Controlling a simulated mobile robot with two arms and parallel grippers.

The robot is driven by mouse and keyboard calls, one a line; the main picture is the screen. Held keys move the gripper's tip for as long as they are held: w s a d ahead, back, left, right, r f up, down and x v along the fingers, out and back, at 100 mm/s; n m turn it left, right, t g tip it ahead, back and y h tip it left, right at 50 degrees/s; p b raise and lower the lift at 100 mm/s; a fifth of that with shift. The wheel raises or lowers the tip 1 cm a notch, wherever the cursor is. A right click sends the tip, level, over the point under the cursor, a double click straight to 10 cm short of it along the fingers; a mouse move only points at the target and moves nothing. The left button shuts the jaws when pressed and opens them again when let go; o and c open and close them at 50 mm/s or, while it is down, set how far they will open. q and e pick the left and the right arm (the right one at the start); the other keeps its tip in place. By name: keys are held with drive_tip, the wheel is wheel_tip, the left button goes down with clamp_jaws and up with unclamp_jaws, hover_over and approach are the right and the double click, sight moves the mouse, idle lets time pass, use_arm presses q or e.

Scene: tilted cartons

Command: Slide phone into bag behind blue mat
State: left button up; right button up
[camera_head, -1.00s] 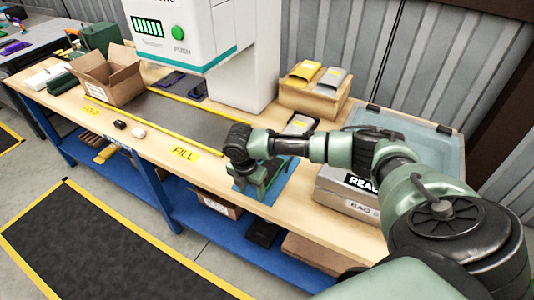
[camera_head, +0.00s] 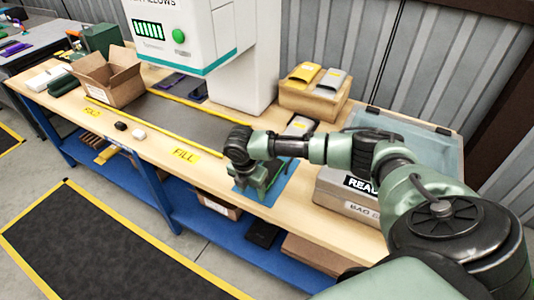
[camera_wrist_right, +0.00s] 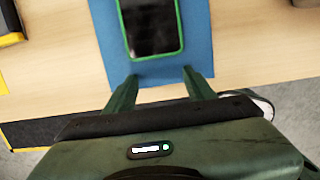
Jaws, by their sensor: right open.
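A dark-screened phone with a green edge (camera_wrist_right: 150,28) lies on the blue mat (camera_wrist_right: 200,38) in the right wrist view. My left gripper is not in view.
A grey carton (camera_head: 348,193) with a "READY" sign and a clear lidded bin (camera_head: 425,150) stand right of the mat. A box holding a yellow and a grey pouch (camera_head: 312,98) is behind. A yellow rail (camera_head: 190,110) and a white machine (camera_head: 240,75) are left.

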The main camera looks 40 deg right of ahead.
sight(274, 163)
drive_tip(key=shift+w+d, duration=0.3)
drive_tip(key=shift+d, duration=0.45)
drive_tip(key=shift+w+d, duration=0.35)
drive_tip(key=shift+d, duration=0.4)
drive_tip(key=shift+w+d, duration=0.3)
drive_tip(key=shift+d, duration=0.45)
drive_tip(key=shift+d, duration=0.1)
drive_tip(key=shift+w+d+b, duration=0.3)
drive_tip(key=shift+d, duration=0.45)
drive_tip(key=shift+w+d+b, duration=0.3)
drive_tip(key=shift+w+d, duration=0.05)
drive_tip(key=shift+d, duration=0.35)
drive_tip(key=shift+w+d+b, duration=0.3)
drive_tip(key=shift+d, duration=0.45)
drive_tip(key=shift+w+d+b, duration=0.3)
drive_tip(key=shift+d+b, duration=0.1)
drive_tip(key=shift+d, duration=0.35)
drive_tip(key=shift+w+d+b, duration=0.35)
drive_tip(key=shift+d, duration=0.45)
drive_tip(key=shift+w+d+b, duration=0.3)
drive_tip(key=shift+d+b, duration=0.1)
drive_tip(key=shift+d, duration=0.35)
